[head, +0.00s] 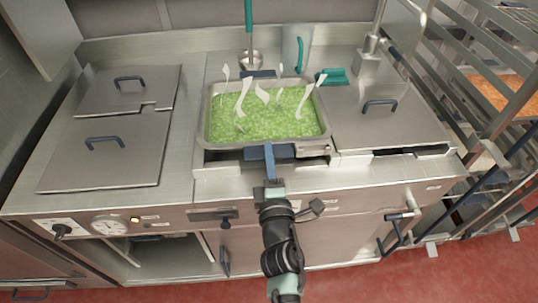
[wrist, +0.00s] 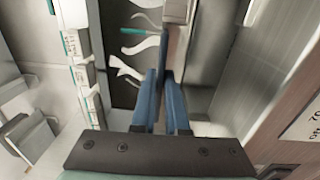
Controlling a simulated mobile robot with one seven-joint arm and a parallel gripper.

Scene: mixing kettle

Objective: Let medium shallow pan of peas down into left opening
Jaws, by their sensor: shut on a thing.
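A shallow metal pan (head: 206,116) full of green peas (head: 262,117) is in the middle of the head view, with white steam wisps above it. It looks about level, over an opening (head: 218,157) in the counter left of the closed right lid. A dark gap shows along its front edge, so the front looks raised; I cannot tell whether it touches the opening's rim. My gripper (head: 267,151) is shut on the pan's front edge. In the wrist view, the blue fingers (wrist: 165,78) close on a thin metal piece. The opening's inside is mostly hidden by the pan.
A lid (head: 385,118) with a dark handle covers the right side. Two more lids (head: 100,160) lie on the left. Behind the pan stand a teal-handled tool (head: 249,35), a clear jug (head: 296,48) and a tap (head: 368,60). A tray rack (head: 480,90) is at the far right.

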